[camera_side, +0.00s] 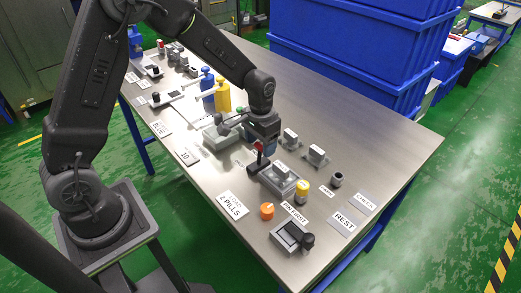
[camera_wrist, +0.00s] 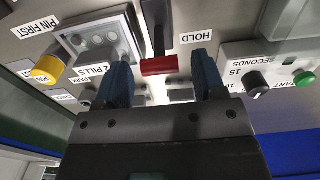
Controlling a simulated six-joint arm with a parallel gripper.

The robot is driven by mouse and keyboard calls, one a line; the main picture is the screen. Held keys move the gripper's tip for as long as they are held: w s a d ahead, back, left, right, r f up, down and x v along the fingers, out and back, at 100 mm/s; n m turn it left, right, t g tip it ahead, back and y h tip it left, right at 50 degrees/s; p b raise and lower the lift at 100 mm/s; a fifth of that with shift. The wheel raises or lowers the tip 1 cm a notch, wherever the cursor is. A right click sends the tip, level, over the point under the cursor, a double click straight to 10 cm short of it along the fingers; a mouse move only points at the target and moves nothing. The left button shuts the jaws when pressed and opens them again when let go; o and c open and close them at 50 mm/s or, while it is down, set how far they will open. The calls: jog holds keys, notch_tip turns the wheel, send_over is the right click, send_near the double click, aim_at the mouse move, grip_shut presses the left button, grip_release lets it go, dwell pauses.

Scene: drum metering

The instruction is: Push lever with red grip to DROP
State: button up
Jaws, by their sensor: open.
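The lever is a dark arm with a red grip (camera_wrist: 159,66); in the wrist view it hangs down from the top of the picture. In the side view the red grip (camera_side: 258,147) shows as a small red spot just below my gripper. My gripper (camera_wrist: 162,78) is open, with one blue-grey finger on each side of the red grip in the wrist view. I cannot tell whether a finger touches it. In the side view my gripper (camera_side: 265,138) is low over the table. A HOLD label (camera_wrist: 196,37) is right of the lever; no DROP label is readable.
A grey tray unit (camera_side: 279,179) and a yellow knob (camera_side: 302,190) stand close by. An orange knob (camera_side: 267,211) is nearer the front. A SECONDS panel (camera_wrist: 270,65) with dial and green button lies right in the wrist view.

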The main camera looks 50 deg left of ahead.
aim_at(260, 145)
jog(key=shift+f, duration=1.55)
grip_shut()
